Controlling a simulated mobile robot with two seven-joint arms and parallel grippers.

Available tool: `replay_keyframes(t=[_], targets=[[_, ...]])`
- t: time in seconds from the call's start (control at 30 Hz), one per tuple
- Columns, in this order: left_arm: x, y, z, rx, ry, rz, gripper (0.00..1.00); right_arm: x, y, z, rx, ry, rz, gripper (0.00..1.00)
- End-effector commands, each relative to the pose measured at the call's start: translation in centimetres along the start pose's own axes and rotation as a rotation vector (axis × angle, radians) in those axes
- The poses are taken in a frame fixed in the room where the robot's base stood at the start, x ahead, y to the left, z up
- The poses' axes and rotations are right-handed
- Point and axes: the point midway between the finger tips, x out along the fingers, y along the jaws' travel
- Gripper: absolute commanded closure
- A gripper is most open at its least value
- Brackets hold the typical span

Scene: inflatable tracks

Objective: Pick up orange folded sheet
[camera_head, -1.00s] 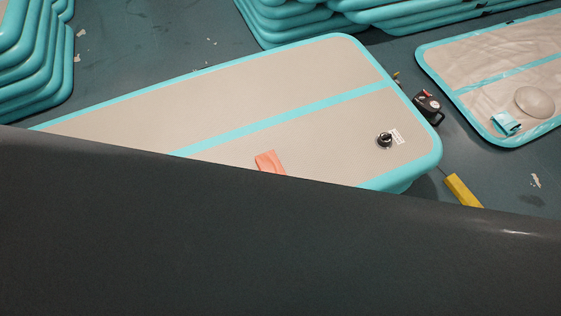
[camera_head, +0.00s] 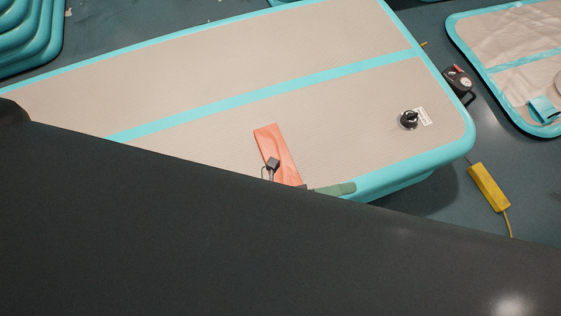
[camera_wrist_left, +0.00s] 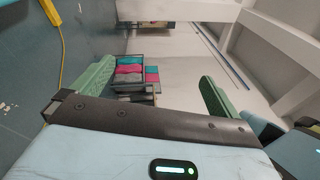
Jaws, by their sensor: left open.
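The orange folded sheet (camera_head: 268,138) lies on the beige top of the inflatable track (camera_head: 210,70) in the head view. A small dark part with thin rods shows in front of it; I cannot tell what it is. The sheet's near end is hidden behind my large dark arm. A green finger of my left gripper (camera_head: 335,188) shows just right of the sheet's near end. The wrist view shows the left gripper (camera_wrist_left: 157,70) with its two green fingers wide apart and nothing between them. The sheet does not show there. My right gripper is not in view.
A black valve (camera_head: 409,120) sits on the track's right part. A black pump (camera_head: 458,84) and a yellow box (camera_head: 489,187) with a cord lie on the floor to the right. Another track (camera_head: 510,60) lies beyond. The wrist view shows a rack of folded cloths (camera_wrist_left: 130,69).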

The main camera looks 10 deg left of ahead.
Motion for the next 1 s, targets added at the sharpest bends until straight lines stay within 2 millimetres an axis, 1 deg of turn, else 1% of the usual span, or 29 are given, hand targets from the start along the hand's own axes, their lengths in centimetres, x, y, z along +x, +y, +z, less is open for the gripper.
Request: replay_keyframes(t=[0.03, 0.1, 0.17, 0.23, 0.33, 0.43, 0.47, 0.5, 0.57, 0.6, 0.67, 0.7, 0.77, 0.8, 0.9, 1.0], targets=[[0.8, 1.2, -1.0, 0.133, 0.098, -0.017, 0.0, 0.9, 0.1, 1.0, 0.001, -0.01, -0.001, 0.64], [1.6, 2.1, -2.4, 0.326, 0.241, -0.047, 0.0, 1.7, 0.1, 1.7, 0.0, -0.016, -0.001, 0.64], [1.9, 3.3, -3.5, 0.49, 0.365, -0.069, 0.0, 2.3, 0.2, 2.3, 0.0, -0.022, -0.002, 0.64], [1.9, 5.1, -4.5, 0.68, 0.513, -0.094, 0.0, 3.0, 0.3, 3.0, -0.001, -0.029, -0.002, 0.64], [1.2, 8.5, -5.1, 0.943, 0.733, -0.124, 0.0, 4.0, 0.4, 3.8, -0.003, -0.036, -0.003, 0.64], [-0.3, 12.5, -4.3, 1.191, 0.964, -0.144, 0.0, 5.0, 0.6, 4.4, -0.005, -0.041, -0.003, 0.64], [-0.8, 13.7, -3.8, 1.263, 1.036, -0.147, 0.0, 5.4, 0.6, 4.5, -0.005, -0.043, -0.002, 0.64], [-1.6, 15.4, -2.9, 1.352, 1.136, -0.15, 0.0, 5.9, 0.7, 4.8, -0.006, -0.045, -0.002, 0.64], [-3.0, 17.9, -1.1, 1.48, 1.289, -0.149, 0.0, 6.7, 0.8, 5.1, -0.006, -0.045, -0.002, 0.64], [-3.9, 19.4, 0.4, 1.557, 1.392, -0.143, 0.0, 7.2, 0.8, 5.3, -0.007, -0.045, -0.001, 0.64], [-5.2, 21.4, 2.9, 1.657, 1.544, -0.133, 0.0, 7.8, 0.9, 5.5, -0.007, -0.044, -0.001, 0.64], [-6.1, 22.5, 4.7, 1.712, 1.643, -0.121, 0.0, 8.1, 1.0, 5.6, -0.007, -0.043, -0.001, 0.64], [-7.4, 23.7, 7.4, 1.777, 1.778, -0.101, 0.0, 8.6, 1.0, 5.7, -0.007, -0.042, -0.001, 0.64], [-8.1, 24.3, 9.0, 1.81, 1.858, -0.087, 0.0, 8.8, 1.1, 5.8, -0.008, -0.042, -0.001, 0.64], [-9.4, 25.1, 12.4, 1.861, 2.021, -0.052, 0.0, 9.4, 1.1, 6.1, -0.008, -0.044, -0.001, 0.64], [-10.2, 25.4, 14.6, 1.883, 2.117, -0.029, 0.0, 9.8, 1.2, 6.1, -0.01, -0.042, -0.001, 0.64]])
